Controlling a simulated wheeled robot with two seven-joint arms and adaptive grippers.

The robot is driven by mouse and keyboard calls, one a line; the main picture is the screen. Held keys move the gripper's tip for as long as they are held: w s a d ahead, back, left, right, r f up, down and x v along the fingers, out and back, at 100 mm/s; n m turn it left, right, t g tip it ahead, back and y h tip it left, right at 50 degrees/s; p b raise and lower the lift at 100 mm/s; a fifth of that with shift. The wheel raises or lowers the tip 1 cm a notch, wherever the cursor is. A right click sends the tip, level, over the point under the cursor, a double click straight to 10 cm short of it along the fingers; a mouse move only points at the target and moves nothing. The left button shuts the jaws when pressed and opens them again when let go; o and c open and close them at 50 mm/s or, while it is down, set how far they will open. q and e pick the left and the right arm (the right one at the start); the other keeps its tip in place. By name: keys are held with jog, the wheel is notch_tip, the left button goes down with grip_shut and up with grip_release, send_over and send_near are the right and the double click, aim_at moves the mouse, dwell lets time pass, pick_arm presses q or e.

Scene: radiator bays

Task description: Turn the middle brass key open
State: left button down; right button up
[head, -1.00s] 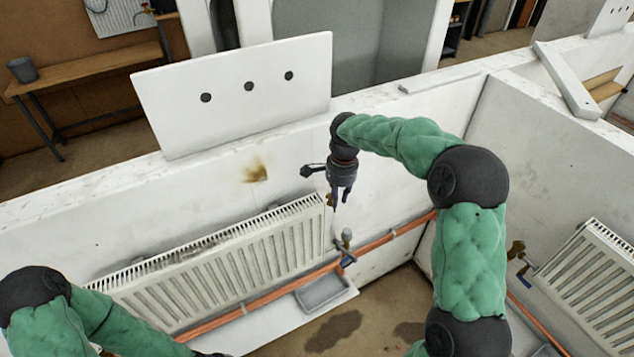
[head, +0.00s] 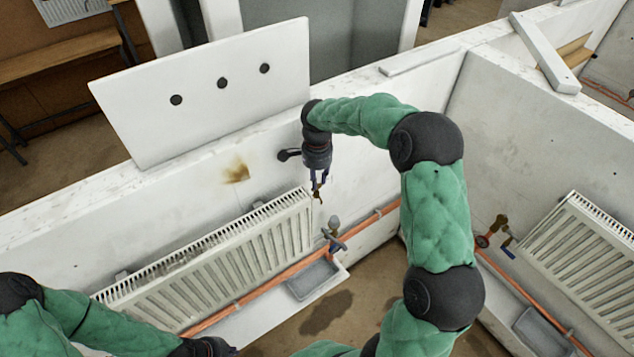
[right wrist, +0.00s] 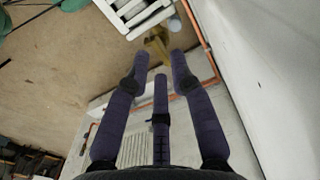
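The brass key (head: 319,193) shows at the upper right end of the middle radiator (head: 215,255), partly hidden by my right gripper. My right gripper (head: 318,184) points down at it from above. In the right wrist view the brass piece (right wrist: 157,44) lies just beyond and between the spread fingertips of my right gripper (right wrist: 159,62). The fingers are apart. I cannot tell whether they touch the key. My left gripper (head: 208,347) is low at the left, cut by the bottom edge, and its fingers cannot be made out.
A grey-capped valve (head: 333,224) sits below the key on the orange pipe (head: 372,220). A grey tray (head: 312,279) lies under it. Another brass fitting (head: 500,222) is beside the right radiator (head: 580,250). A white board with three dark dots (head: 205,95) stands on the wall top.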

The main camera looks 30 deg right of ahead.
jog(key=shift+f, duration=1.3)
jog(key=shift+c, duration=0.3)
grip_shut()
